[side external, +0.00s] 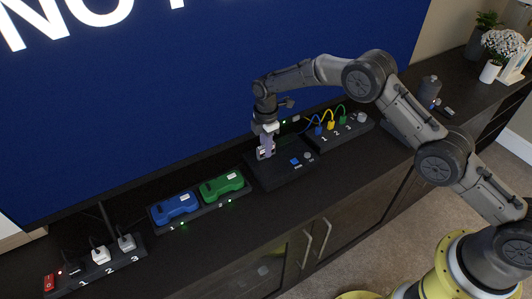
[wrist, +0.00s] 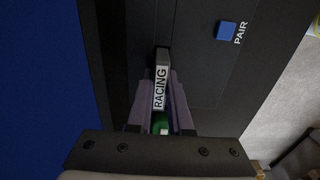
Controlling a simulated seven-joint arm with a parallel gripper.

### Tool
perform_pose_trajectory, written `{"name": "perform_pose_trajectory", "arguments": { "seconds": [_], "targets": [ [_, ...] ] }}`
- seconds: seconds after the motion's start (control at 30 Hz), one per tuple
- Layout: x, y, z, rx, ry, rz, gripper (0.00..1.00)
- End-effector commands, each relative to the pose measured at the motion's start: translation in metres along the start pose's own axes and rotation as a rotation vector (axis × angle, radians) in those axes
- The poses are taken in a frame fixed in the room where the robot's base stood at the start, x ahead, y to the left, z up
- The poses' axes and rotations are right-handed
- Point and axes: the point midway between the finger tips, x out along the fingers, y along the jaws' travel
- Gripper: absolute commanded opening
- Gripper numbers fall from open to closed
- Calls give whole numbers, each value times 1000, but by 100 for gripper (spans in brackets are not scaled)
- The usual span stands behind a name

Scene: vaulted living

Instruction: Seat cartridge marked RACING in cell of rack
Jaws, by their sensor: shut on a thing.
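The cartridge marked RACING (wrist: 160,88) is dark with a white label and stands between the fingers of my gripper (wrist: 161,100). My gripper is shut on it. In the side external view my gripper (side external: 265,153) points down at the left end of a black console (side external: 284,177) with a blue button. The wrist view shows this blue button (wrist: 227,30) beside the word PAIR. The cartridge's lower end is hidden, so I cannot tell whether it touches the console. I cannot make out a rack with cells in either view.
A dock left of the console holds a blue controller (side external: 174,207) and a green controller (side external: 222,186). A numbered power strip (side external: 97,264) lies at far left. A numbered panel with coloured cables (side external: 338,133) stands right of the console. The screen (side external: 190,80) rises close behind.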

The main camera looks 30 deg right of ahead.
Motion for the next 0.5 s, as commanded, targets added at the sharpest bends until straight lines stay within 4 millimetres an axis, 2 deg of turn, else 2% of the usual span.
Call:
{"name": "perform_pose_trajectory", "arguments": {
  "seconds": [0.3,0.5],
  "targets": [
    [-2,0,0,0,0,2,0],
    [-16,1,0,0,1,3,0]
  ]
}}
